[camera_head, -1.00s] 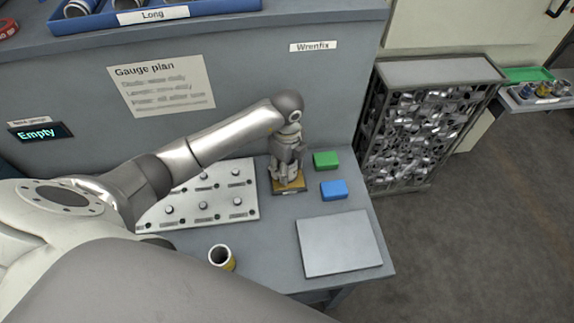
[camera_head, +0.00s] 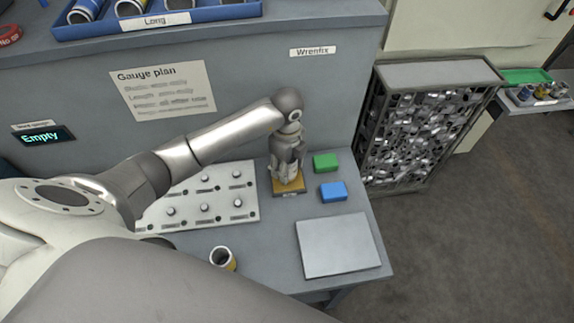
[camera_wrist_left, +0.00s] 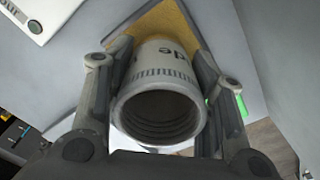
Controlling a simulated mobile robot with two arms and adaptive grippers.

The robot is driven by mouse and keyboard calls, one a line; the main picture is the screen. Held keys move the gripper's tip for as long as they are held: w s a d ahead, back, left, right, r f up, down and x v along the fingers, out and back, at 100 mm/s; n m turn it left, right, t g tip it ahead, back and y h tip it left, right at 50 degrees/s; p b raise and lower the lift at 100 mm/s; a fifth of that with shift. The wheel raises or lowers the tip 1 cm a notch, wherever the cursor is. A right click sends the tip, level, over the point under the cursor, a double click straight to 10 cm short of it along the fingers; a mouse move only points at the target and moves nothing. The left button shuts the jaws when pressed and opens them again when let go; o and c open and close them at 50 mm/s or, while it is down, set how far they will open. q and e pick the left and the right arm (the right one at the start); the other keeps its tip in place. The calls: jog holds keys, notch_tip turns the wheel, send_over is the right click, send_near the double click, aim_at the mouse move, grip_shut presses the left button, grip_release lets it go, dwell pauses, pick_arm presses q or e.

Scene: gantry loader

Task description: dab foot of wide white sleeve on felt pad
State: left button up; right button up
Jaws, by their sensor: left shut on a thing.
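My left gripper (camera_head: 287,176) is over the tan felt pad (camera_head: 290,190) on the bench, pointing down. In the left wrist view the gripper (camera_wrist_left: 160,62) is shut on the wide white sleeve (camera_wrist_left: 158,78), with one finger on each side. The sleeve has dark lettering ending in "de", a ring of tick marks and a ribbed open mouth facing the camera. The felt pad (camera_wrist_left: 187,24) shows behind its far end. The foot is hidden, so I cannot tell whether it touches the pad. My right gripper is not in view.
A green block (camera_head: 326,162) and a blue block (camera_head: 333,191) sit right of the pad. A pegged white board (camera_head: 240,212) lies left. A white-and-yellow sleeve (camera_head: 223,259) stands in front. A grey plate (camera_head: 342,245) lies front right. A scrap-filled cage (camera_head: 430,125) stands beyond the bench.

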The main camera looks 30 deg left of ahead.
pick_arm(q)
notch_tip(320, 180, up, 6)
jog(key=p, duration=0.3)
jog(key=shift+f+p, duration=0.25)
jog(key=shift+p, duration=0.15)
dwell(0.5)
